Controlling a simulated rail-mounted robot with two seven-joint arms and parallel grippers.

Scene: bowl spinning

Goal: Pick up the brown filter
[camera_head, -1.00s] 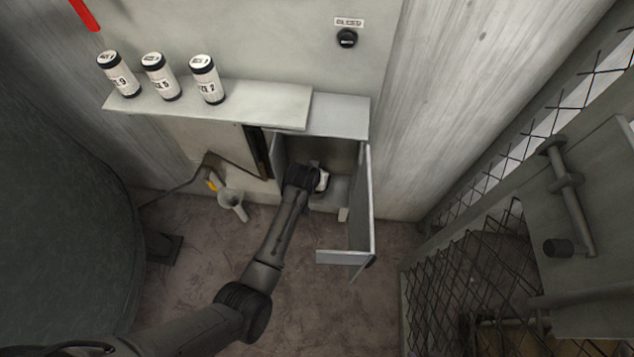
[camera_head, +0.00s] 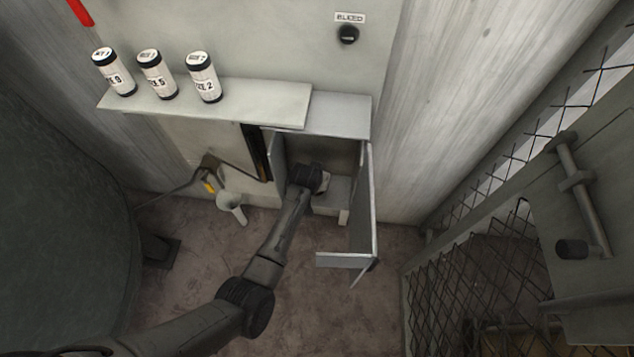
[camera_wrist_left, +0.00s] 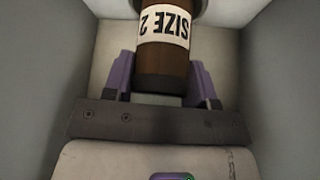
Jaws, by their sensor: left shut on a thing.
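A brown filter (camera_wrist_left: 162,65) with a white label reading "SIZE 2" shows in the left wrist view, between the two purple fingers. My left gripper (camera_wrist_left: 161,80) is shut on it, with one finger at each side. In the head view my left arm comes in from the left and reaches into the open cabinet (camera_head: 335,155). My wrist there hides the fingers and the brown filter. My right gripper is not in view.
The cabinet door (camera_head: 362,205) stands open on the right of my forearm. Three white canisters (camera_head: 203,77) stand on the shelf (camera_head: 225,103) above. A pale funnel (camera_head: 231,206) is on the floor to the left. A wire mesh fence (camera_head: 460,265) is at the right.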

